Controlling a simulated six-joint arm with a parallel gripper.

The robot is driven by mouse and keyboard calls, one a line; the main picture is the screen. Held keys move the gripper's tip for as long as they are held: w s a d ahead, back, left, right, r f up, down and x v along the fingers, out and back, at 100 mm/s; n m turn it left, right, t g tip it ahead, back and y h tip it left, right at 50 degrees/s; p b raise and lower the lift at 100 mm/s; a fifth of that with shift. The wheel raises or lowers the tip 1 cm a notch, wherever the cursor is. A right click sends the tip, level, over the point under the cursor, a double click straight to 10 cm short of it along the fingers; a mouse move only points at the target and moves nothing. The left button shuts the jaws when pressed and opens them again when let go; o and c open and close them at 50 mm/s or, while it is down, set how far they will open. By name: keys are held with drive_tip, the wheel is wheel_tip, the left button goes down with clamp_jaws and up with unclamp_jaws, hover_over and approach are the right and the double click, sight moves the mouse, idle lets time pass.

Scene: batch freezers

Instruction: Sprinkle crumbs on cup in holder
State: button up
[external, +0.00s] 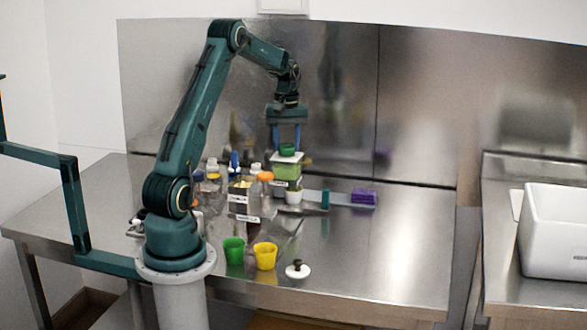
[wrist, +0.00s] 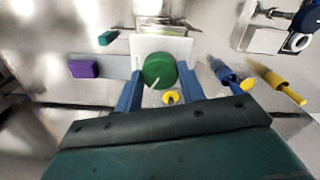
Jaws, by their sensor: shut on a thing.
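My gripper (external: 286,140) points down with its blue fingers shut on a small round green thing (external: 287,151). In the wrist view this green thing (wrist: 158,70) sits between the fingertips, with a thin pale line on its top. It is just over a white square top (wrist: 178,46) on a light-green block (external: 287,171); I cannot tell if they touch. A small white cup (external: 294,196) with green at its rim stands in front of the block. I cannot make out a holder around it, and no crumbs can be made out.
Bottles (external: 212,168) and a metal container (external: 243,196) crowd the left. A purple block (external: 363,196) and teal block (external: 325,199) lie right. Green (external: 233,250) and yellow (external: 265,256) cups and a white-and-black item (external: 297,269) stand in front.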

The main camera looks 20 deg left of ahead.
sight(287, 146)
drive_tip(key=m, duration=0.6)
drive_tip(key=shift+m, duration=0.3)
drive_tip(key=m, duration=0.5)
drive_tip(key=shift+w+r+m, duration=0.1)
drive_tip(key=shift+m, duration=0.2)
drive_tip(key=o, duration=1)
drive_tip(key=shift+c, duration=0.2)
wheel_tip(287, 146, up, 14)
idle(0.4)
